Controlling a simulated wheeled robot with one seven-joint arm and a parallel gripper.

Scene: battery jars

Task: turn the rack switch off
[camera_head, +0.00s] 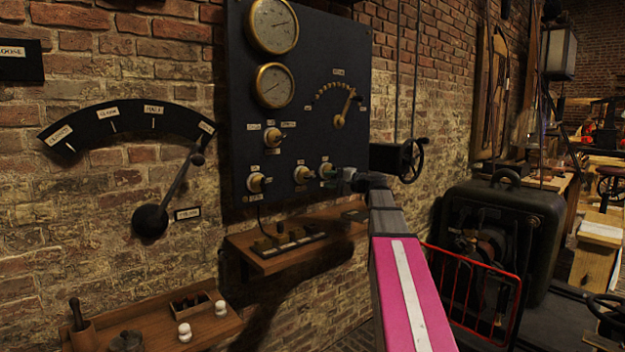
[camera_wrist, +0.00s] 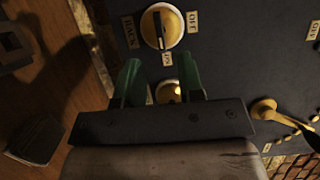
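The rack switch (camera_wrist: 161,25) is a round brass knob with a dark bar, near the top of the wrist view. Labels RACK, OFF and ON surround it. The bar appears to point toward the ON label, away from OFF. My gripper (camera_wrist: 160,79) has two green fingers, spread apart. The fingers are just below the rack switch in that view, not around it. Another brass knob (camera_wrist: 168,92) is partly hidden between them. In the head view my gripper (camera_head: 345,178) is beside the rightmost lower knob (camera_head: 327,170); labels there are too small to read.
The dark panel (camera_head: 240,90) carries gauges, other knobs and a brass dial lever (camera_head: 340,120). A wooden shelf (camera_head: 262,262) juts out below it. A black handwheel box (camera_head: 390,157) is right of my gripper. A red rail (camera_head: 470,262) stands lower right.

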